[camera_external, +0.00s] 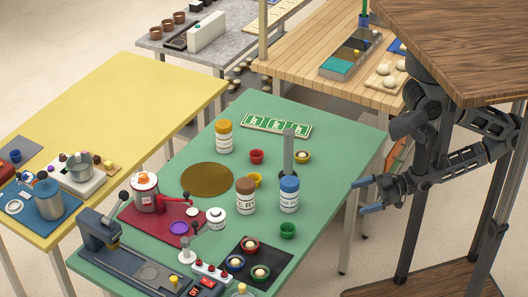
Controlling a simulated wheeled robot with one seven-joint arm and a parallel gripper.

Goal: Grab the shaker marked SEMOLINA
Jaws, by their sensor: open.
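Three white shakers with dark print stand upright on the green table (345,140). One has an ochre lid (223,137) and stands toward the back. One has a brown lid (245,196) and stands near the middle. One has a blue lid (289,195) and stands to its right. Their print is too small to read fully, so I cannot tell which is marked SEMOLINA. My gripper (364,196) is open and empty, with blue fingertips pointing left. It is right of the green table's edge, apart from the shakers, the blue-lidded one being nearest in the picture.
A grey upright post (288,152) stands just behind the blue-lidded shaker. Small red (257,157), yellow and green (288,230) cups stand around the shakers. A round brown mat (207,179) lies left. A dark mat (258,262) with bowls lies in front. The table's right side is clear.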

